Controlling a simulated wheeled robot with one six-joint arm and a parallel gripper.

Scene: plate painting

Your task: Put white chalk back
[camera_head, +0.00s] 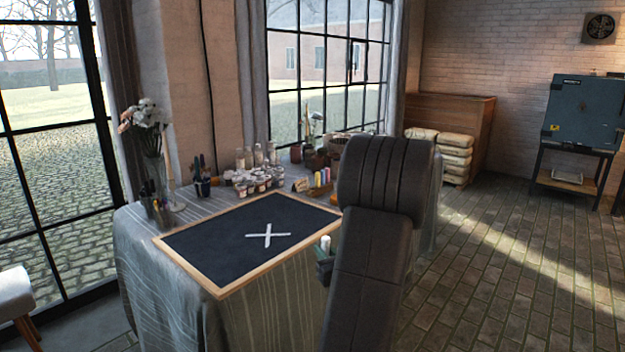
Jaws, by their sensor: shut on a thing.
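My gripper (325,262) is at the right front edge of the board, partly hidden behind my dark arm. It is shut on the white chalk (325,243), whose pale upper end sticks up above the jaws. A black chalkboard (200,243) with a wooden frame lies on the cloth-covered table, with a white X (268,235) drawn on it. Several coloured chalks (321,178) stand upright in a row beyond the board's far right corner, left of my arm. Whether there is a free slot among them is too small to tell.
Paint jars (255,181) stand behind the board. A flower vase (155,170) and a cup of brushes (160,212) stand at the table's left. Pots and a basket (338,143) are behind the chalks. My arm hides the table's right part. Open floor lies to the right.

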